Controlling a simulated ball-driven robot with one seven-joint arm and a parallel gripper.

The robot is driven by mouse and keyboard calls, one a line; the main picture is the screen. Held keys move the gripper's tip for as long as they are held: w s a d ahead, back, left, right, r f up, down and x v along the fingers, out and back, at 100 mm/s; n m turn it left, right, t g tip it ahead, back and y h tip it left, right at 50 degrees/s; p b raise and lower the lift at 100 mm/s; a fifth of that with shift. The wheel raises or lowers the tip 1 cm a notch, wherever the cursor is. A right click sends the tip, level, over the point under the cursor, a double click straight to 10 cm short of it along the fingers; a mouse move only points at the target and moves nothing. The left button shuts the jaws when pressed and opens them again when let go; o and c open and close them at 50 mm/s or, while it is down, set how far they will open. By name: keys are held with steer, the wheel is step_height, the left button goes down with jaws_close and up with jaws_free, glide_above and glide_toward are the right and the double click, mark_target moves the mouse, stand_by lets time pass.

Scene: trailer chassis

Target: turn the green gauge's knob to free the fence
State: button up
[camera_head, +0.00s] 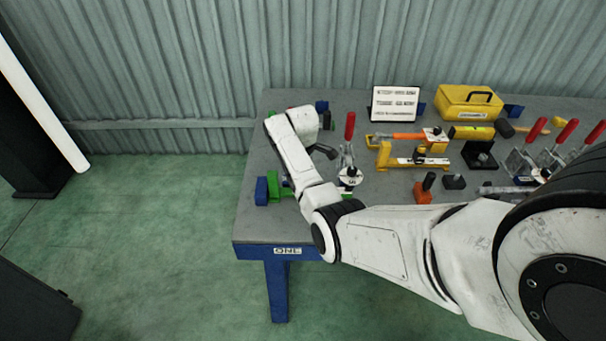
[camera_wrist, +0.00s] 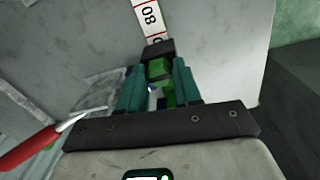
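The green gauge shows in the wrist view as a green block (camera_wrist: 160,69) with a dark end piece (camera_wrist: 158,49) beyond it. My gripper's two teal fingers (camera_wrist: 159,77) are apart, one on each side of the green block. I cannot tell whether they touch it or press on a knob. No knob is clearly visible between them. In the head view, green parts (camera_head: 273,186) show at the bench's left end, beside a blue block (camera_head: 261,190). My white arm covers much of that area. I cannot make out the fence for certain.
A toggle clamp with a red handle (camera_head: 350,126) stands just right of my wrist. A yellow-orange fixture (camera_head: 385,153), a yellow case (camera_head: 468,101), a sign (camera_head: 395,103) and more red-handled clamps crowd the grey bench (camera_head: 252,222). A white scale strip (camera_wrist: 149,16) lies beyond the fingers.

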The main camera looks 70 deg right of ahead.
steer(key=o, duration=0.5)
steer(key=shift+c, duration=0.2)
step_height(320, 180, up, 11)
steer(key=b, duration=0.1)
steer(key=shift+a+b, duration=0.2)
steer(key=shift+b, duration=0.1)
stand_by(0.4)
steer(key=s+a+f+m+b, duration=0.1)
steer(key=s+a+f, duration=0.1)
steer(key=a+f, duration=0.65)
steer(key=s+a+f+m+b, duration=0.1)
steer(key=s+a+f, duration=0.3)
steer(key=a, duration=0.8)
steer(key=s+a+f+m+t+b, duration=0.1)
steer(key=s+a+f+b, duration=0.1)
steer(key=s+a, duration=0.9)
steer(key=a, duration=0.3)
steer(key=shift+s+a+f+m, duration=0.2)
steer(key=shift+s+m, duration=0.05)
steer(key=shift+m, duration=0.05)
